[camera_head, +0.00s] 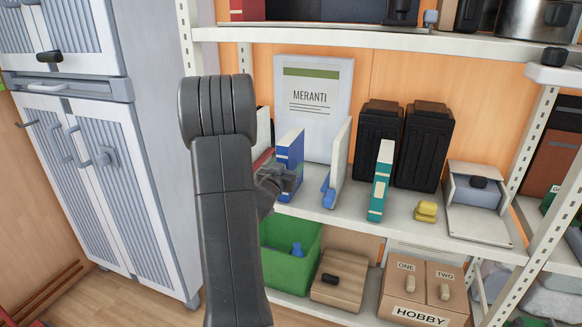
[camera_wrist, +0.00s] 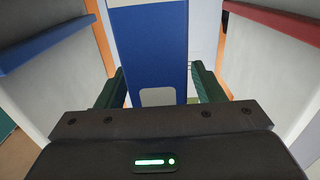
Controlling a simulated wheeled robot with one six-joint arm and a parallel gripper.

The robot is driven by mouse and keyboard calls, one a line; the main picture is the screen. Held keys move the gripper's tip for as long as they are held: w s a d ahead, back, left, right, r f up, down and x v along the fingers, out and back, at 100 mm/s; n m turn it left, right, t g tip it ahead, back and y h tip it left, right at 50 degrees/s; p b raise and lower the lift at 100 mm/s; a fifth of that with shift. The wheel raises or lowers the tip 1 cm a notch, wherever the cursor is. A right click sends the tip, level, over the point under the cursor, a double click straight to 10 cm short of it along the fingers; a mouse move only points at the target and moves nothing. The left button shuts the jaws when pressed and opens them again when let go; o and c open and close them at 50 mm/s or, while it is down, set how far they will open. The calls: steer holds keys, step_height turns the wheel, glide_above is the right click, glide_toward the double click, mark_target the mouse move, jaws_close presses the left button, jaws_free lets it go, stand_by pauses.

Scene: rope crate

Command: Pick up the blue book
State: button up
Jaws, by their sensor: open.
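The blue book (camera_head: 289,150) stands upright on the middle shelf, its lower part partly hidden by my gripper (camera_head: 282,180). In the wrist view the blue spine (camera_wrist: 150,50), with a pale label low on it, is straight ahead. My gripper (camera_wrist: 158,84) is open there, with one dark green finger on each side of the book. A gap seems to show beside each finger; I cannot tell whether either touches the book. The fingertips' far ends are hard to make out.
A white panel with a blue part (camera_head: 338,165) stands right of the book, and a white panel with red (camera_head: 262,140) stands left. A teal book (camera_head: 381,180), dark bins (camera_head: 377,140) and a MERANTI sign (camera_head: 312,100) are nearby. A green crate (camera_head: 290,268) is below.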

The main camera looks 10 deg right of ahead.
mark_target(287, 139)
steer(key=shift+w+d, duration=0.1)
steer(key=shift+w, duration=0.1)
steer(key=c, duration=1.3)
step_height(287, 139, up, 10)
steer(key=p, duration=0.3)
